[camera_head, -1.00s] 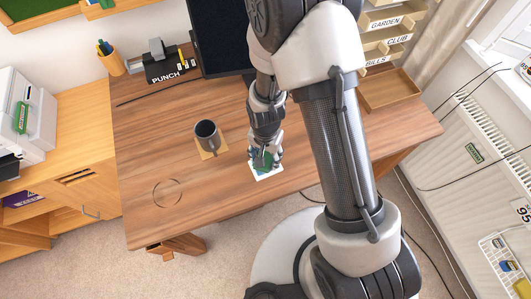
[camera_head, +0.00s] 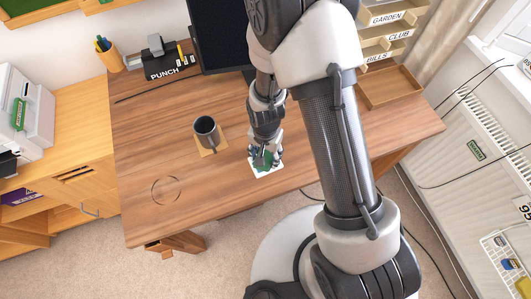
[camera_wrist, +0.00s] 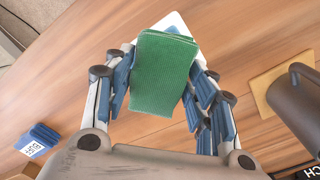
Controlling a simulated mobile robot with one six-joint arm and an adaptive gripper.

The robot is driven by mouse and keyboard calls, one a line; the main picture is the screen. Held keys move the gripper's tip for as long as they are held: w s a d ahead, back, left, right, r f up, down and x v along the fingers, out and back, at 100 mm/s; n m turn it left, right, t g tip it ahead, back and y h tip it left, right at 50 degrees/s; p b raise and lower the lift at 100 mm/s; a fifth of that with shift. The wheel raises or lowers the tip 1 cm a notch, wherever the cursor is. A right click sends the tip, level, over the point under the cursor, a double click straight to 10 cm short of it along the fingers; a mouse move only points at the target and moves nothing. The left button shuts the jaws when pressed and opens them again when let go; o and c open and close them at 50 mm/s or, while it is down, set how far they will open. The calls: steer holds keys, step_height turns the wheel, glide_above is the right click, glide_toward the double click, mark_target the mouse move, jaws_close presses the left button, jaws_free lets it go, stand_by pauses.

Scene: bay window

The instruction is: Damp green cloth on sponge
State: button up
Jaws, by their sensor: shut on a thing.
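A folded green cloth (camera_wrist: 163,75) stands out between the fingers of my gripper (camera_wrist: 160,100) in the wrist view. My gripper is shut on it. In the head view my gripper (camera_head: 264,156) is low over the front of the wooden desk, and only a bit of green shows between the fingers. A flat white thing (camera_head: 268,171) lies beneath the cloth; its edge also shows in the wrist view (camera_wrist: 178,23). I cannot tell whether the cloth touches it. No sponge is clearly recognisable. A blue block with a white label (camera_wrist: 40,139) sits at lower left in the wrist view.
A dark mug (camera_head: 206,131) stands on a tan coaster (camera_head: 207,150), left of my gripper. A faint ring mark (camera_head: 165,191) is on the desk's front left. A black PUNCH box (camera_head: 170,67) and a monitor (camera_head: 218,35) stand behind. A wooden tray (camera_head: 389,90) is back right.

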mark_target(265, 154)
steer(key=shift+s+f+b, duration=0.1)
steer(key=shift+f+b, duration=0.4)
steer(key=shift+f, duration=0.05)
stand_by(1.3)
steer(key=shift+r+p, duration=2.65)
steer(key=shift+r, duration=0.9)
